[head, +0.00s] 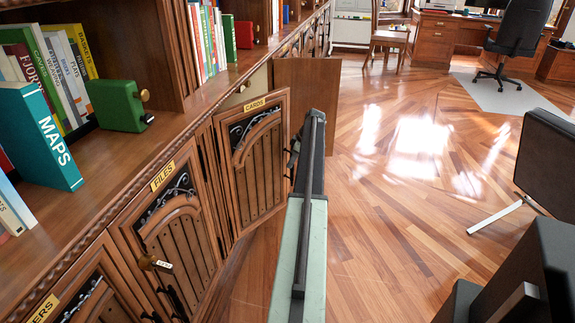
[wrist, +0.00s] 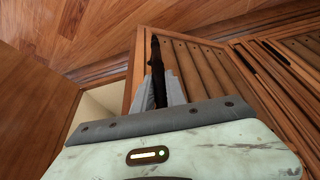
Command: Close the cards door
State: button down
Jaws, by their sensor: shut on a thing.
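The cards door (head: 258,165), a slatted wooden door with a yellow CARDS label and black ironwork, stands ajar from the bookcase front. It swings out on its left side. My gripper (head: 293,150) is at its right, free edge, partly hidden by my arm. In the wrist view the grey fingers (wrist: 162,88) are closed around a dark upright handle (wrist: 155,55) in front of the slatted door (wrist: 201,74). A pale cabinet interior (wrist: 97,113) shows left of the door.
The files door (head: 175,230) beside it is flush, with a key and tag in it. Another wooden panel (head: 305,88) stands out beyond the cards door. A dark chair (head: 548,165) is at the right. Open wooden floor (head: 400,240) lies right of my arm.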

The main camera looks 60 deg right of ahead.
jog(key=shift+w+d, duration=0.15)
jog(key=c, duration=1.4)
grip_release()
jog(key=shift+o, duration=0.2)
jog(key=p+v, duration=0.7)
jog(key=shift+r, duration=0.35)
